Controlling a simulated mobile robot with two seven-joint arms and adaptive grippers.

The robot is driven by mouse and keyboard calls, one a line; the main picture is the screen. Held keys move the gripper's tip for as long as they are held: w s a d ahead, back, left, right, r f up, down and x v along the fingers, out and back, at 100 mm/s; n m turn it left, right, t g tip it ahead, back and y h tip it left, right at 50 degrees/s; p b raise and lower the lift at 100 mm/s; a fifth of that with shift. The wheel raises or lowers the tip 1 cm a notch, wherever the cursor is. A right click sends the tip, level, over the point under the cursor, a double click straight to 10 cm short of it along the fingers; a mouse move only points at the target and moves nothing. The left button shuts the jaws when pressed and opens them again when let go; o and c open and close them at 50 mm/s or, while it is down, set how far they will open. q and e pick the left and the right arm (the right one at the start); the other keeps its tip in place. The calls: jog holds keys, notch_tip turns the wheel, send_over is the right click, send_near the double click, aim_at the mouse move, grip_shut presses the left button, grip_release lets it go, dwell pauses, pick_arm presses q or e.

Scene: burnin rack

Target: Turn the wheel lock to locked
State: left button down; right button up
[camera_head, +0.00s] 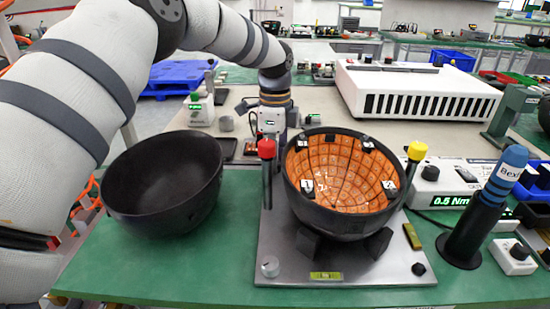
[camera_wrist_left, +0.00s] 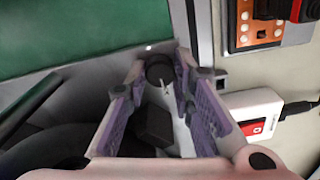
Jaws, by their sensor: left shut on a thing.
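My left gripper (camera_head: 275,138) reaches down at the back left of the grey metal plate (camera_head: 345,262), beside the orange-lined black bowl fixture (camera_head: 340,180). In the left wrist view its two purple fingers (camera_wrist_left: 162,82) are closed around a small round black knob (camera_wrist_left: 158,66) at the plate's corner. I take this knob for the wheel lock; a thin white mark shows beside it. Its turned position cannot be read clearly. In the head view the knob is hidden from sight. My right gripper is in neither view.
A red-capped post (camera_head: 267,150) and a yellow-capped post (camera_head: 416,151) flank the fixture. An empty black bowl (camera_head: 165,185) stands at the left. A torque display box (camera_head: 445,182) and a blue-topped driver (camera_head: 490,205) stand at the right. The front green bench edge is clear.

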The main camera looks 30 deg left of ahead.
pick_arm(q)
jog(key=c, duration=1.4)
grip_release()
jog(key=shift+o, duration=0.2)
notch_tip(320, 180, up, 12)
